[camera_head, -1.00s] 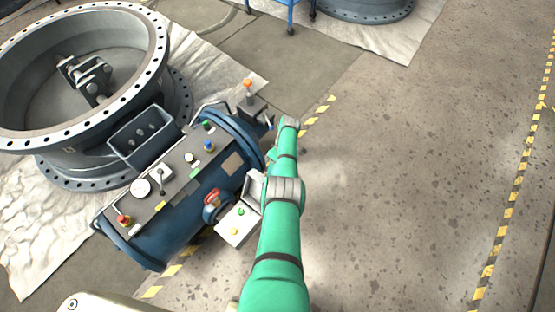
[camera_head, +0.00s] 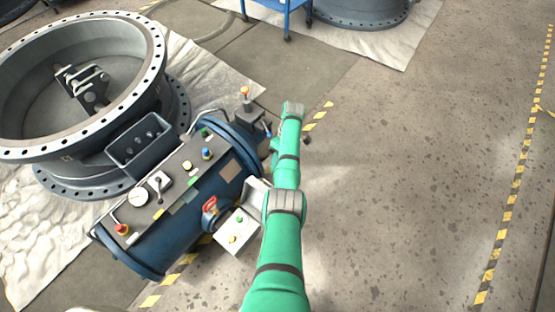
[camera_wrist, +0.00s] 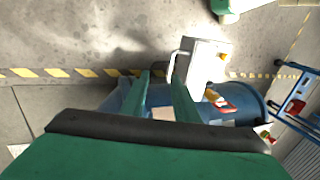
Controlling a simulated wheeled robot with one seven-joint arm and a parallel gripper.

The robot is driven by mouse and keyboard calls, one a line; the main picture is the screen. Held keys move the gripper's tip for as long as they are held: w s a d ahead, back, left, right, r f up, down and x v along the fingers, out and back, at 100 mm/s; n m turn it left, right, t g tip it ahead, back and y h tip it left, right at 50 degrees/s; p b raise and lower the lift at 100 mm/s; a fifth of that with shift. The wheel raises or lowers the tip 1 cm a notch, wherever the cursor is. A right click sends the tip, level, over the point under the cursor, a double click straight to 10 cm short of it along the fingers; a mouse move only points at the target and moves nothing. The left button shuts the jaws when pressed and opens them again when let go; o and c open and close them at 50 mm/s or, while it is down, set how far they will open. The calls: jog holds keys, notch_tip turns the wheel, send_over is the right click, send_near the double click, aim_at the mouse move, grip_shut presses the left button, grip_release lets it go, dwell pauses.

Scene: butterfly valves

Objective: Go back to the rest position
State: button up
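My green arm (camera_head: 284,235) reaches up the middle of the head view, over the floor to the right of the blue control cylinder (camera_head: 222,178). Its far end hides most of my gripper there. In the wrist view, the two green fingers of my gripper (camera_wrist: 161,82) stand apart, with nothing held between them. Behind them lie the blue cylinder (camera_wrist: 243,98) and a white box (camera_wrist: 205,62) with a thin handle. The right finger overlaps the box in the picture; I cannot tell the distance.
A large grey flanged valve (camera_head: 148,100) stands at the left on a pale sheet. An orange-topped lever (camera_head: 245,92) stands at the cylinder's far end. A blue cart (camera_head: 277,20) is at the top. Floor (camera_head: 410,180) to the right is clear, up to a yellow-black stripe (camera_head: 503,230).

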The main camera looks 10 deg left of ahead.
jog(key=s+d+f+m+t+h, duration=0.1)
jog(key=s+d+f, duration=0.3)
jog(key=s+f, duration=0.3)
jog(key=s+d+f+m+t+h, duration=0.1)
jog(key=s+d+f, duration=0.35)
jog(key=f, duration=0.45)
jog(key=s+a+f+m+t, duration=0.1)
jog(key=s+f+m+t, duration=0.15)
jog(key=s, duration=0.35)
jog(key=s+f+m+t, duration=0.1)
jog(key=s+t, duration=0.2)
jog(key=s, duration=0.3)
jog(key=s+d+r+m+t, duration=0.1)
jog(key=s+r+m+t, duration=0.15)
jog(key=s+r, duration=0.5)
jog(key=s+d+r+m+t, duration=0.1)
jog(key=s+r+m+t, duration=0.3)
jog(key=r, duration=0.6)
jog(key=s+d+r+t, duration=0.1)
jog(key=s+r, duration=0.3)
jog(key=r, duration=0.9)
jog(key=s+d+r+t, duration=0.1)
jog(key=s+r+t, duration=0.3)
jog(key=r, duration=1)
jog(key=shift+r+m, duration=0.25)
jog(key=shift+m, duration=0.15)
